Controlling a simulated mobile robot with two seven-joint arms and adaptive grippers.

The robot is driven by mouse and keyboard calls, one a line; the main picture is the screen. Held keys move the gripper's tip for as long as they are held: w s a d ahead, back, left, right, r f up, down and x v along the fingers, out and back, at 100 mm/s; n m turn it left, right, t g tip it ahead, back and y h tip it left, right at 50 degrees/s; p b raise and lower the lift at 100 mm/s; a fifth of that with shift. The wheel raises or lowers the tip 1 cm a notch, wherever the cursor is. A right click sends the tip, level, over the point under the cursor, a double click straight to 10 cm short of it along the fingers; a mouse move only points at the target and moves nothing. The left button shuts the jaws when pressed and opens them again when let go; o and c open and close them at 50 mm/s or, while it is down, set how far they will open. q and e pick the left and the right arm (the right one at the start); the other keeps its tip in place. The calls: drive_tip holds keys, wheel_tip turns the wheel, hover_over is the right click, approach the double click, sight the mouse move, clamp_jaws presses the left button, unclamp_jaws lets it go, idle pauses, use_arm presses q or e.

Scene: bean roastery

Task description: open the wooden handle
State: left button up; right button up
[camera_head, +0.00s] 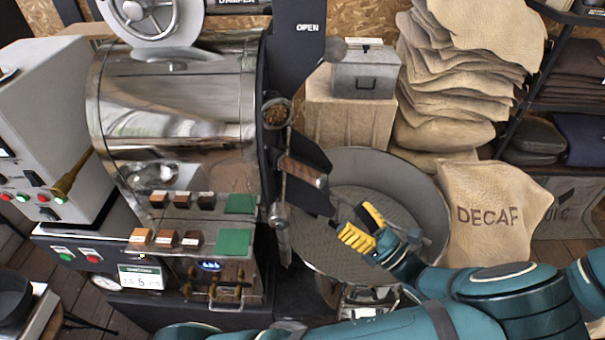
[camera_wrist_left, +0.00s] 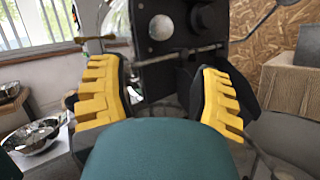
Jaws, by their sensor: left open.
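The wooden handle (camera_head: 303,170) is a short brown bar on the dark front of the steel roaster drum (camera_head: 175,95), angled down to the right in the head view. I cannot make it out clearly in the left wrist view. My left gripper (camera_head: 355,226) has yellow ridged fingers and is open and empty. It is below and to the right of the handle, over the round cooling tray (camera_head: 400,170), and apart from the handle. In the left wrist view the open fingers (camera_wrist_left: 158,78) point toward a dark plate (camera_wrist_left: 178,35) with a metal rod across it. My right gripper is not in view.
A DECAF sack (camera_head: 490,205) leans right of the tray, with stacked sacks (camera_head: 460,80) behind. A grey metal box (camera_head: 365,72) stands behind the tray. A round-ended lever (camera_head: 333,50) sticks out above the handle. Steel bowls (camera_wrist_left: 32,135) stand at left in the wrist view.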

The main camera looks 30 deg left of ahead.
sight(298, 163)
use_arm(q)
drive_tip(key=x, duration=1.3)
drive_tip(key=shift+a+r, duration=0.25)
drive_tip(key=shift+r, duration=0.15)
clamp_jaws()
